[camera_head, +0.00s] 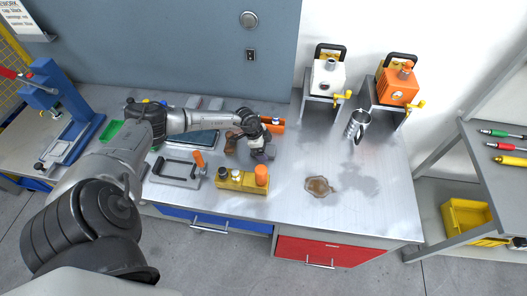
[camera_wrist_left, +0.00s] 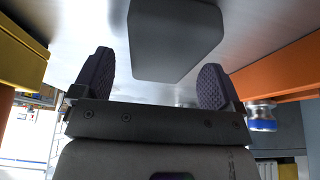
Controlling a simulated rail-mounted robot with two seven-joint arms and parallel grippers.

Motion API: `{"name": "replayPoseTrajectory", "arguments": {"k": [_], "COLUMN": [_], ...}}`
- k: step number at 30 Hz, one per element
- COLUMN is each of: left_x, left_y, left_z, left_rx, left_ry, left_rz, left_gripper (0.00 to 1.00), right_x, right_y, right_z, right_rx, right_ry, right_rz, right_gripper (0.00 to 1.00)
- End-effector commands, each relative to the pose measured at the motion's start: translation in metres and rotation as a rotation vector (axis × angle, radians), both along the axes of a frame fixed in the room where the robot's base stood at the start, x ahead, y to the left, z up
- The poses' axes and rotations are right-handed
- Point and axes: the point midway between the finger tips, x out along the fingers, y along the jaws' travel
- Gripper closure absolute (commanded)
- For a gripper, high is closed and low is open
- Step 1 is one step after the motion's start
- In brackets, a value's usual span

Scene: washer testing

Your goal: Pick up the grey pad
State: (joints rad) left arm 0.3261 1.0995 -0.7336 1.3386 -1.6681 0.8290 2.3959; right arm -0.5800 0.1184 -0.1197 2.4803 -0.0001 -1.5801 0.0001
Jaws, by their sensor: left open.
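The grey pad (camera_head: 262,156) lies on the metal workbench, below the tip of my left arm in the head view. In the left wrist view the pad (camera_wrist_left: 176,38) is a dark grey block near the top, in line with the gap between my fingers. My left gripper (camera_wrist_left: 155,80) is open, with one ridged purple-grey finger on each side of that gap. I see no finger clearly touching the pad. In the head view my left gripper (camera_head: 259,146) is just above the pad and partly covers it. My right gripper is not in view.
A yellow block with an orange knob (camera_head: 242,181) stands in front of the pad, and an orange part (camera_head: 273,126) lies behind it. A grey tray (camera_head: 176,172) lies left.

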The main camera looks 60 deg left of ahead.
Motion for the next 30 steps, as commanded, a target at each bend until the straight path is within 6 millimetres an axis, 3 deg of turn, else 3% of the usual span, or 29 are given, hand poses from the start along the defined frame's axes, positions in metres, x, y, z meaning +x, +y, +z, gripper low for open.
{"name": "replayPoseTrajectory", "arguments": {"k": [30], "left_x": [0.0014], "left_y": [-0.0011], "left_z": [-0.0087], "left_rx": [0.0], "left_ry": [0.0], "left_rz": [0.001], "left_gripper": [0.08], "right_x": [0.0], "right_y": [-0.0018], "right_z": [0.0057], "right_rx": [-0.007], "right_ry": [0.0], "right_rz": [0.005], "right_gripper": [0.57]}}
